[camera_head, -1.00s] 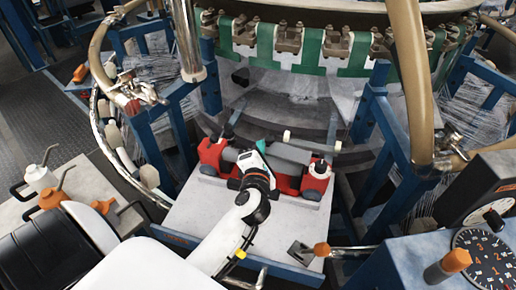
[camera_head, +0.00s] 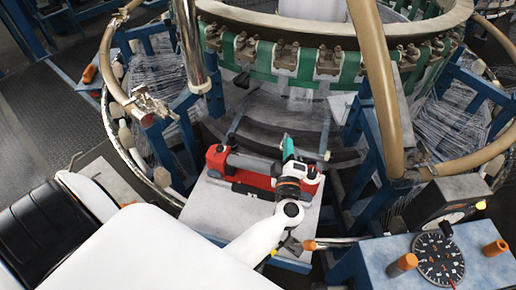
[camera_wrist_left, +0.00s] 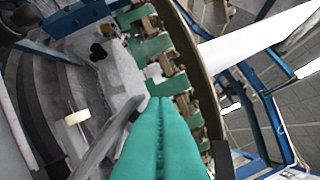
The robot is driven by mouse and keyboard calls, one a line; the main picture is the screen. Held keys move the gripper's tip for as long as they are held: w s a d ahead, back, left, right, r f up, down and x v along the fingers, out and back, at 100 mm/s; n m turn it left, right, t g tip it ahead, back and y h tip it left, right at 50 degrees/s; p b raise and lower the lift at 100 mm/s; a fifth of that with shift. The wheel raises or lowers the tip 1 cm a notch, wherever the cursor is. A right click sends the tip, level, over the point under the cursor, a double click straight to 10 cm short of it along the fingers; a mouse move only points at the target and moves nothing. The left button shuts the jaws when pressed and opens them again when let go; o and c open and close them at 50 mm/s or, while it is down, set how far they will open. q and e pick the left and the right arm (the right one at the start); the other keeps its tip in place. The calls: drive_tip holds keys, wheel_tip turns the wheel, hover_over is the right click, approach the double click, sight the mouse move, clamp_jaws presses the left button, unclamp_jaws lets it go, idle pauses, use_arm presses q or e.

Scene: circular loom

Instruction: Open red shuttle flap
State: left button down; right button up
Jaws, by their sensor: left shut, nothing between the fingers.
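The red shuttle (camera_head: 262,181) lies on a pale grey platform (camera_head: 215,211) in front of the loom. It has red ends and a grey bar along its top; I cannot tell whether its flap is open. My left arm reaches in from the bottom. My left gripper (camera_head: 288,146), with teal fingers, is over the right end of the shuttle and hides part of it. In the left wrist view the teal fingers (camera_wrist_left: 160,107) are together and empty, pointing toward the loom ring. The shuttle is not clearly visible there. My right gripper is out of view.
The loom ring (camera_head: 310,35) with green straps and metal clamps curves behind the platform. Tan hoses (camera_head: 376,90) and blue frame posts stand on both sides. A blue control box (camera_head: 375,262) with a dial (camera_head: 438,258) and orange knobs is at the lower right.

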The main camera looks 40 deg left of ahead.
use_arm(q)
drive_tip(key=shift+w+d+r+m+t+p, duration=0.15)
drive_tip(key=shift+w+d+m+t+p, duration=0.1)
drive_tip(key=shift+d+m, duration=0.4)
drive_tip(key=shift+w+d+r+m+t+p, duration=0.15)
drive_tip(key=shift+d+m+p, duration=0.15)
drive_tip(key=shift+d+m, duration=0.25)
drive_tip(key=shift+w+d+r+m+t+p, duration=0.1)
drive_tip(key=shift+w+d+m+t+p, duration=0.15)
drive_tip(key=shift+d+m, duration=0.4)
drive_tip(key=shift+h, duration=0.3)
drive_tip(key=shift+s+f, duration=0.1)
